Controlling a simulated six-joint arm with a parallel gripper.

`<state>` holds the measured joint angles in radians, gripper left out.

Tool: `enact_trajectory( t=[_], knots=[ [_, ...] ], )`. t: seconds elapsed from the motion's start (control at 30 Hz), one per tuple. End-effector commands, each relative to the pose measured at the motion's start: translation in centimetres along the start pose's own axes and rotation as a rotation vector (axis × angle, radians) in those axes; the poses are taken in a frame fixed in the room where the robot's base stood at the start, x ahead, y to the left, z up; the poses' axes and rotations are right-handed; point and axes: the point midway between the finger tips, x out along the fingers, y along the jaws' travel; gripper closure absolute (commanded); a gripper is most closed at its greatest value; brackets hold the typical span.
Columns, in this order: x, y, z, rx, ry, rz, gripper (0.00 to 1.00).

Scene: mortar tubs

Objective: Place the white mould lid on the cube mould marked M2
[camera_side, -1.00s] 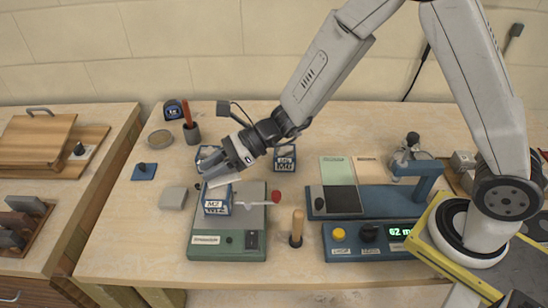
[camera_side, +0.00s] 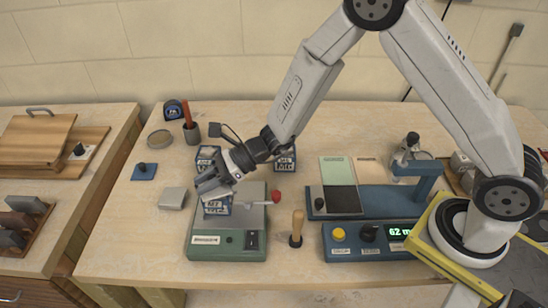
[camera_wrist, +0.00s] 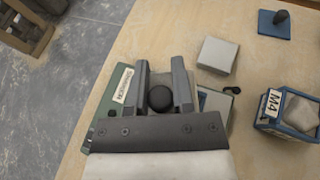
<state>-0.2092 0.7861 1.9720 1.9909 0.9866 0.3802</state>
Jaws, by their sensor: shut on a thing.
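The cube mould marked M2 (camera_side: 217,206) is a blue box on the plate of the green machine. My gripper (camera_side: 211,187) is directly over it, pointing down at a tilt. In the wrist view, my gripper (camera_wrist: 160,68) is shut on a round black knob (camera_wrist: 160,97), which I take to be the handle of the white mould lid. The lid's plate is hidden behind the fingers, so I cannot tell whether it touches the mould. A blue edge of M2 (camera_wrist: 203,98) shows beside the right finger.
The green machine (camera_side: 228,246) has a red-knobbed lever (camera_side: 276,196) at its right. A grey square block (camera_side: 172,198) lies at its left. Mould M4 (camera_wrist: 285,112) and another blue mould (camera_side: 285,160) stand behind. A blue square with a knob (camera_side: 144,171) lies on clear table at left.

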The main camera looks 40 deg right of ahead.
Motion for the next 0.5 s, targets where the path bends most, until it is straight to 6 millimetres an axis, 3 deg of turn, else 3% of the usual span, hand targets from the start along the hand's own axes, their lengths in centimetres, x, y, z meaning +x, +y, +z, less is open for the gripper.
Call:
enact_trajectory(
  t=[0.5],
  knots=[
    [0.32,-0.03,-0.81,-0.001,0.000,-0.001,1.00]
  ],
)
